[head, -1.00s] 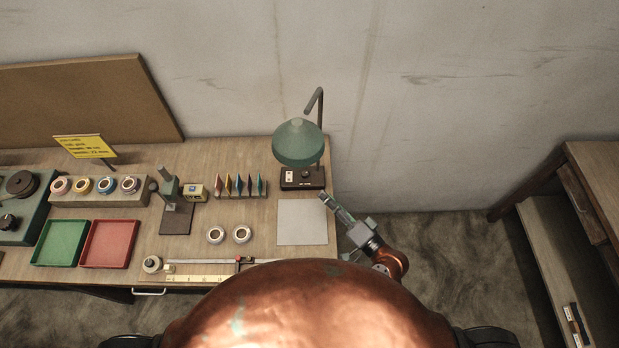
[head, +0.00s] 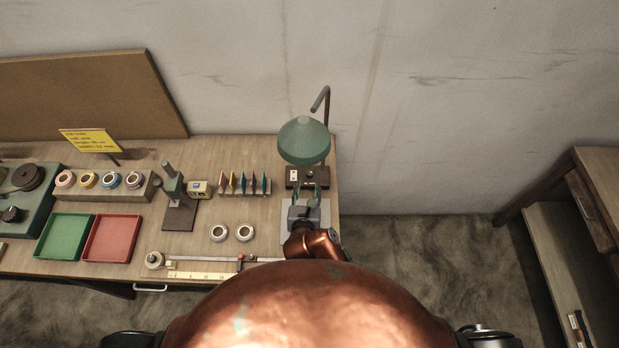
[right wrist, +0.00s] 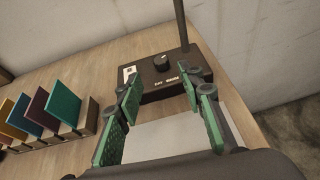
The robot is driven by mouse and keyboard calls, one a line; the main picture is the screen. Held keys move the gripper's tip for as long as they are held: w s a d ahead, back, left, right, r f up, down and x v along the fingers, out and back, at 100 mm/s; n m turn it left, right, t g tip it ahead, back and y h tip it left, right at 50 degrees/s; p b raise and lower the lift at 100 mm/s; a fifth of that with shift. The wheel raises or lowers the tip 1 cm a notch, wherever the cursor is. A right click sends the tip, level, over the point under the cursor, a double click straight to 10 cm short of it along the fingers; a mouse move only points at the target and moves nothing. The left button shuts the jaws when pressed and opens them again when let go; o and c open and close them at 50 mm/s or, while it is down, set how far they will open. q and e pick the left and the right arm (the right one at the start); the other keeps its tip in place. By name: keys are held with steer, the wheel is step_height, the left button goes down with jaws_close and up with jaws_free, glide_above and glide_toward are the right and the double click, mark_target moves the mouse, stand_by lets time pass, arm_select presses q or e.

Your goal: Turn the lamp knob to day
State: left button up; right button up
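The desk lamp has a green shade (head: 304,141) and a dark base (head: 295,178) at the table's back right. In the right wrist view the base (right wrist: 152,94) carries a black round knob (right wrist: 161,60) on top, a pale switch plate at its left and small white labels. My right gripper (head: 307,188) is open in front of the base. In the right wrist view its green fingers (right wrist: 168,95) stand apart, empty, with the knob ahead between them and not touched. My left gripper is not in view.
A light grey sheet (head: 323,213) lies under my right gripper. The table's right edge is close to the lamp.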

mark_target(309, 175)
steer(key=b+x, duration=0.3)
steer(key=x, duration=0.2)
steer(key=shift+w+f, duration=0.15)
steer(key=shift+f, duration=0.1)
steer(key=shift+w+d, duration=0.1)
steer(key=shift+w, duration=0.45)
steer(key=shift+c, duration=0.4)
jaws_close()
